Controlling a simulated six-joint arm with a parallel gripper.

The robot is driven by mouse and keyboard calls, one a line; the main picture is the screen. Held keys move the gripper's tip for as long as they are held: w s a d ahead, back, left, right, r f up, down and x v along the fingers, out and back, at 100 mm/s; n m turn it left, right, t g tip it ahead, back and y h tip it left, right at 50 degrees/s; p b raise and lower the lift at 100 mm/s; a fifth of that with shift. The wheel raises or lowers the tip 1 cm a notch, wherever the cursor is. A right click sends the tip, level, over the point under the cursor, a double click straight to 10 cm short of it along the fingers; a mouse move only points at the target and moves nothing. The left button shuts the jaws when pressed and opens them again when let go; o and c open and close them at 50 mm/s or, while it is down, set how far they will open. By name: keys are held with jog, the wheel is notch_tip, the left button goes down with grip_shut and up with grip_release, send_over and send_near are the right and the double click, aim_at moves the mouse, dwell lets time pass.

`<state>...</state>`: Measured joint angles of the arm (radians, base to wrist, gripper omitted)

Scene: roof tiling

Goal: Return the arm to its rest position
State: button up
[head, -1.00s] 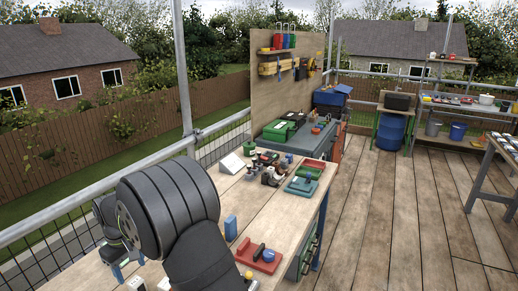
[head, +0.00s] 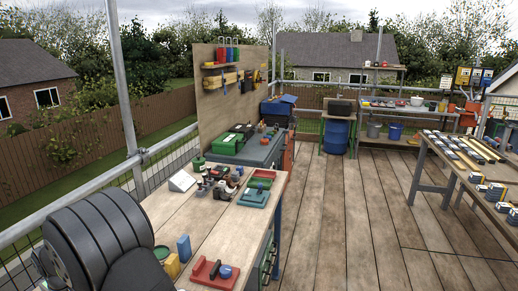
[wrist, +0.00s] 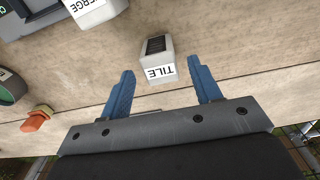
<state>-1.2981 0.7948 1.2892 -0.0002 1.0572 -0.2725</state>
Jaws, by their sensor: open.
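My gripper (wrist: 164,88) shows in the wrist view with its two blue fingers spread wide apart and nothing between them. A white block labelled TILE (wrist: 157,60) with a dark top patch stands on the bench just beyond the fingertips, apart from them. In the head view my arm's dark rounded links fill the lower left, and the gripper itself is hidden or out of frame there.
The wooden bench (head: 212,222) carries a red tray (head: 208,276), a blue block (head: 184,248), a green tray (head: 255,197) and a white wedge (head: 182,181). The wrist view also shows an orange piece (wrist: 37,118). Open decking (head: 340,220) lies to the right.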

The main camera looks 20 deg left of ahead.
notch_tip(320, 180, down, 4)
jog(key=shift+r, duration=0.25)
notch_tip(320, 180, up, 12)
notch_tip(320, 180, down, 13)
jog(key=shift+r, duration=0.2)
notch_tip(320, 180, up, 5)
jog(key=shift+w+f, duration=0.15)
jog(key=shift+f, duration=0.05)
jog(key=w+d+r, duration=0.4)
jog(key=w+d, duration=0.4)
jog(key=d, duration=0.3)
jog(key=w+d+r, duration=0.4)
jog(key=w+d, duration=0.4)
jog(key=d, duration=0.3)
jog(key=s+a+f, duration=0.1)
jog(key=a+f, duration=0.1)
jog(key=a, duration=0.1)
jog(key=s+a+f, duration=0.2)
jog(key=a+f, duration=0.1)
jog(key=s+a+f, duration=0.2)
jog(key=a, duration=0.2)
jog(key=shift+a+f, duration=0.1)
jog(key=shift+f, duration=0.2)
jog(key=shift+w+f, duration=0.1)
jog(key=shift+f, duration=0.4)
